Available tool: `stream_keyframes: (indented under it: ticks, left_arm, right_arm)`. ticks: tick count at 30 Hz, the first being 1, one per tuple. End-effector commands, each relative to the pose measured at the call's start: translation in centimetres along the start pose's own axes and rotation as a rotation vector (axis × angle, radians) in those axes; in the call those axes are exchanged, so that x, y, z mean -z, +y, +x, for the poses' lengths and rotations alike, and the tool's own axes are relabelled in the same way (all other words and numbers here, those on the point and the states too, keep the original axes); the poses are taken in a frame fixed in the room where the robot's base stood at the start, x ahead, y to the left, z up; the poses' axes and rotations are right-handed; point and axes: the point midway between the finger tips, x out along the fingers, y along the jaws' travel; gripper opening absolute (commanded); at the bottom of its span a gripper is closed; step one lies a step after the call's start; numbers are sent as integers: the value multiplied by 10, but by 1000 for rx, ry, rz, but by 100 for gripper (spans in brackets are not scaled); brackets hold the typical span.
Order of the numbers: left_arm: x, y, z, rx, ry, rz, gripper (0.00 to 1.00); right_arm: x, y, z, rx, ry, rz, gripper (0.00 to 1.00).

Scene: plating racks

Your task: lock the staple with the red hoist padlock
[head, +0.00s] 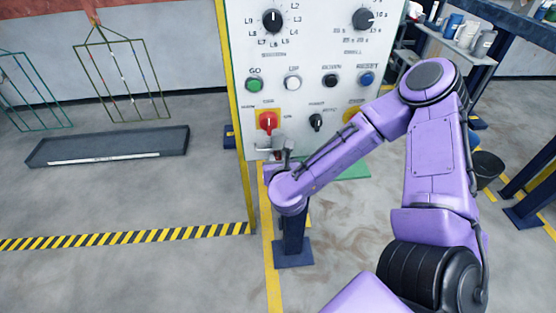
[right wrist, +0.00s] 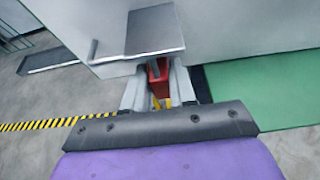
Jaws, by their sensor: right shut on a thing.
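The red hoist padlock (right wrist: 159,82) is between the two grey fingers of my right gripper (right wrist: 160,92) in the right wrist view. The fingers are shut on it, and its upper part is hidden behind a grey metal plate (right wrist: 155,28). In the head view my right gripper (head: 278,156) is at the lower left of the control panel, just below a light grey bracket (head: 268,143) under the red rotary switch (head: 268,121). I cannot tell whether the padlock's shackle is through the staple. My left gripper is not in view.
The control panel (head: 310,100) has several knobs and buttons. A yellow post (head: 240,110) runs along its left edge. A dark tray (head: 110,146) lies on the floor at left, below hanging wire racks (head: 125,80). A dark bucket (head: 487,169) stands at right.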

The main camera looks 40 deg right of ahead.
Motion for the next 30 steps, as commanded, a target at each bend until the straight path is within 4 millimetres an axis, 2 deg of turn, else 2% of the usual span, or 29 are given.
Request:
stream_keyframes:
  ticks: [7,28,29,30]
  left_arm:
    - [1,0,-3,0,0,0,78]
    - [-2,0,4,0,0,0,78]
    - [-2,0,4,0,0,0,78]
    - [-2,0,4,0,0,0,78]
  right_arm:
    - [-5,0,-2,-1,-3,1,0]
    - [1,0,1,-1,-2,0,0]
    - [1,0,1,-1,-2,0,32]
    - [1,0,1,-1,-2,0,45]
